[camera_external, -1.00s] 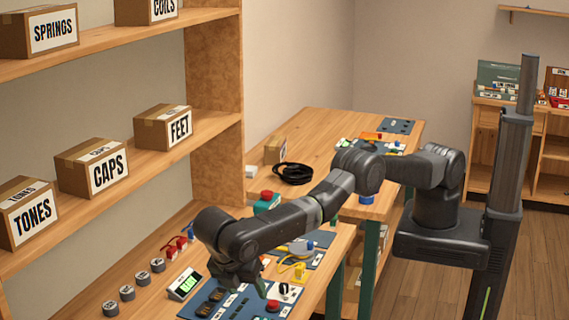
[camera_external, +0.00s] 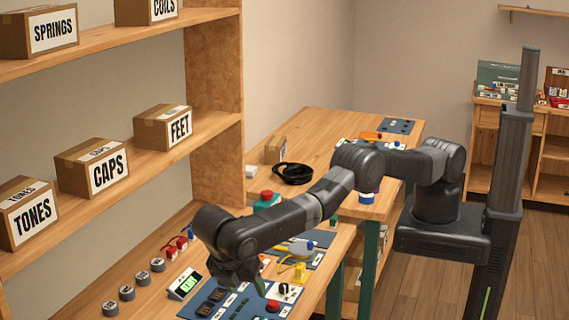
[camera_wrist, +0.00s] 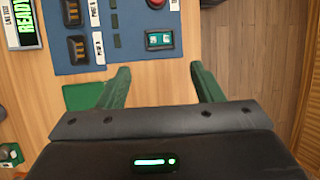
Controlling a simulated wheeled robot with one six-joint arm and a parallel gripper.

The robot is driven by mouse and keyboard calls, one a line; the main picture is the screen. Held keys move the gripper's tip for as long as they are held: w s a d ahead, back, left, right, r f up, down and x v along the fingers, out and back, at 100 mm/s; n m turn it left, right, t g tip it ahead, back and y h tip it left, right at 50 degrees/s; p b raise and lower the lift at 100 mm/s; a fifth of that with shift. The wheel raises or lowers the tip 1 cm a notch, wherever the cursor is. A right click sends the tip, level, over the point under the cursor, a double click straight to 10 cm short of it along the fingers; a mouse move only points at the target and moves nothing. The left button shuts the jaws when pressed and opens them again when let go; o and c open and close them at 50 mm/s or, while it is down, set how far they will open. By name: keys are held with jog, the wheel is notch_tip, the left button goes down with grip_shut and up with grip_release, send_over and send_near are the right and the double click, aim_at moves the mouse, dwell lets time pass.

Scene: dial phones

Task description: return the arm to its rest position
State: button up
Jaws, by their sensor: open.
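My gripper (camera_wrist: 160,88) is open in the wrist view, its two green fingers spread apart with nothing between them. Bare wooden bench (camera_wrist: 180,75) and the lower edge of a blue mat (camera_wrist: 130,65) show beyond the fingers. In the external view, my arm (camera_external: 290,225) reaches from the column at right over the bench, with its wrist bent down above the blue mat.
A tester reading READY (camera_external: 186,284) stands left of the mat, near several grey knobs (camera_external: 127,292). A red button (camera_external: 272,306) sits on the mat. A shelf with labelled boxes (camera_external: 102,168) rises at left. Floor (camera_external: 420,285) is clear right of the bench.

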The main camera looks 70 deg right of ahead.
jog(key=shift+f, duration=0.2)
jog(key=b, duration=0.6)
send_near(261, 319)
jog(key=shift+x, duration=2.8)
jog(key=shift+a, duration=0.15)
